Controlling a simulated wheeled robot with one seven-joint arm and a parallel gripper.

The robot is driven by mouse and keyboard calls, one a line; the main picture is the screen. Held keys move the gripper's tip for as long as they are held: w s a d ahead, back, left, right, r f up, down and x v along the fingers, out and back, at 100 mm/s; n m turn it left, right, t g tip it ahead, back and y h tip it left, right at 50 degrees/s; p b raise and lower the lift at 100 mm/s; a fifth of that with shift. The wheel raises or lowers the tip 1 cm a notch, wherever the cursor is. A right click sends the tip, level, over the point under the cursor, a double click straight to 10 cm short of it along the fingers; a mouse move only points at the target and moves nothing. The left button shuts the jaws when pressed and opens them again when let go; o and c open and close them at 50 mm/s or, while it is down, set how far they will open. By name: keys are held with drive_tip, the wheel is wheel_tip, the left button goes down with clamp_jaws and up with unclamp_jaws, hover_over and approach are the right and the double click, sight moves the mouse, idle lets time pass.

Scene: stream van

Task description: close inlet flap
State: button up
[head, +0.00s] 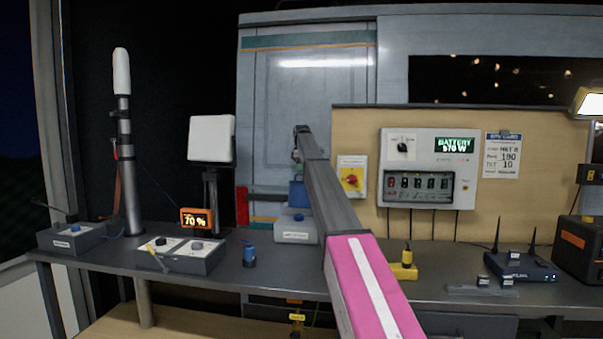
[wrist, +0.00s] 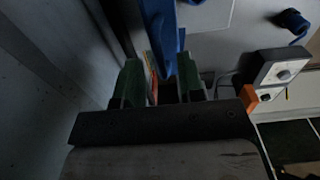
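A blue part (head: 297,194), which may be the inlet flap, stands on a grey labelled box (head: 296,230) at the back of the counter. My arm covers its right side. In the wrist view a blue piece (wrist: 163,38) rises just beyond my gripper (wrist: 163,82), in line with the gap between the two green fingers. The fingers are apart, with dark space and a thin orange strip between them. I cannot tell whether either finger touches the blue piece. In the head view my gripper is hidden behind my arm.
A red bracket (head: 241,210) stands left of the blue part. A small blue knob (head: 249,255) and a grey control box (head: 181,255) are on the counter (head: 290,277) to the left. A yellow block (head: 404,271) and a router (head: 521,267) lie to the right.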

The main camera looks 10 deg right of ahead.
drive_tip(key=shift+f, duration=0.4)
clamp_jaws()
drive_tip(key=shift+s, duration=0.15)
